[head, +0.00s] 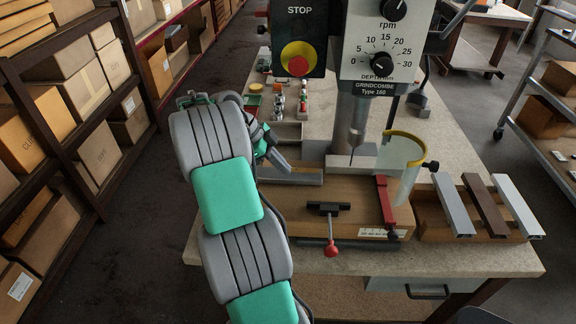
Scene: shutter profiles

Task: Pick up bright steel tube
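Three long profiles lie side by side across a wooden holder (430,225) at the right of the bench. The left one is a silver-grey profile (452,205), the middle one a dark brown profile (484,205), and the right one a pale grey profile (516,205). I cannot tell which of the two grey ones, if either, is the bright steel tube. My gripper (282,164) is far to the left of them, low by a grey metal channel on the drill's left. My arm hides much of it, and whether its fingers are open or shut does not show.
A drill press column (349,125) with a clear curved guard (402,160) stands between my gripper and the profiles. A wooden jig with a red-knobbed clamp (331,245) lies in front. Small parts (302,100) sit behind. Box shelves (75,110) line the left.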

